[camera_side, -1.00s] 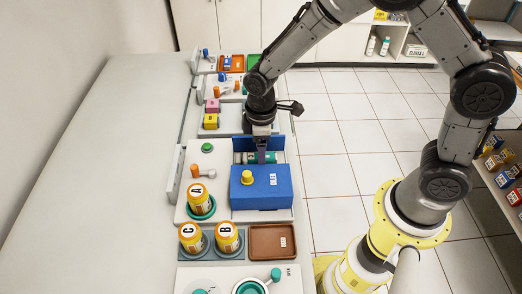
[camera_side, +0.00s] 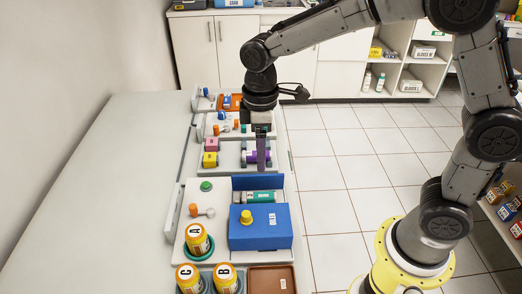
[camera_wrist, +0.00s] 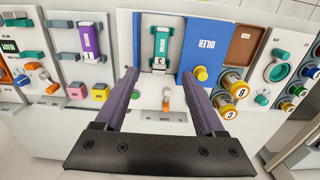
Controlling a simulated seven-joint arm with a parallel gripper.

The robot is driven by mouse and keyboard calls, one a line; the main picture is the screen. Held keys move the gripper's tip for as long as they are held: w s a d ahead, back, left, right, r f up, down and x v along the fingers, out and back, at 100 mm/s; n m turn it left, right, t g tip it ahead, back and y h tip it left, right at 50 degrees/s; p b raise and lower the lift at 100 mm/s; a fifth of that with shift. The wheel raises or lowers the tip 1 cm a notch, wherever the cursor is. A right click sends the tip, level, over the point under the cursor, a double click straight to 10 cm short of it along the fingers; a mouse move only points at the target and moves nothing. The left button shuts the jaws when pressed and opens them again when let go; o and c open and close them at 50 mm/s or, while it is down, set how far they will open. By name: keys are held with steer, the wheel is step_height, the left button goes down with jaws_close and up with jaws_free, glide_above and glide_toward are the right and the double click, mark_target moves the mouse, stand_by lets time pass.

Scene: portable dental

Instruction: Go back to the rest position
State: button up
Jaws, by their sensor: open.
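My gripper (camera_side: 262,165) is raised over the work strip in the side view, with its purple fingers pointing down. In the wrist view its two fingers (camera_wrist: 165,95) are spread wide apart with nothing held between them. Below it is a blue oiler box (camera_side: 260,228) with a yellow knob, also seen in the wrist view (camera_wrist: 205,45). A green handpiece-like cylinder (camera_side: 258,196) lies in a cradle behind that box; the wrist view shows it too (camera_wrist: 161,47). A purple piece (camera_wrist: 89,42) sits in another cradle.
Yellow canisters A (camera_side: 198,238), B (camera_side: 226,278) and C (camera_side: 188,278) stand at the near end. A brown tray (camera_side: 271,280) is beside them. Pink (camera_side: 211,144) and yellow (camera_side: 209,160) blocks lie farther back. The long grey counter (camera_side: 110,200) on the left is bare.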

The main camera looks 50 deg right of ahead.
steer(key=s+d+r+m+t, duration=0.35)
steer(key=s+d+r, duration=0.4)
steer(key=r, duration=0.45)
steer(key=s+d+f+m+t, duration=0.1)
steer(key=s+f+m, duration=0.1)
steer(key=s, duration=0.4)
steer(key=s+d+f+m+t, duration=0.1)
steer(key=s+f+m, duration=0.1)
steer(key=s, duration=0.4)
steer(key=shift+s+d+m, duration=0.3)
steer(key=shift+m, duration=0.45)
steer(key=shift+r, duration=0.1)
steer(key=shift+c, duration=0.4)
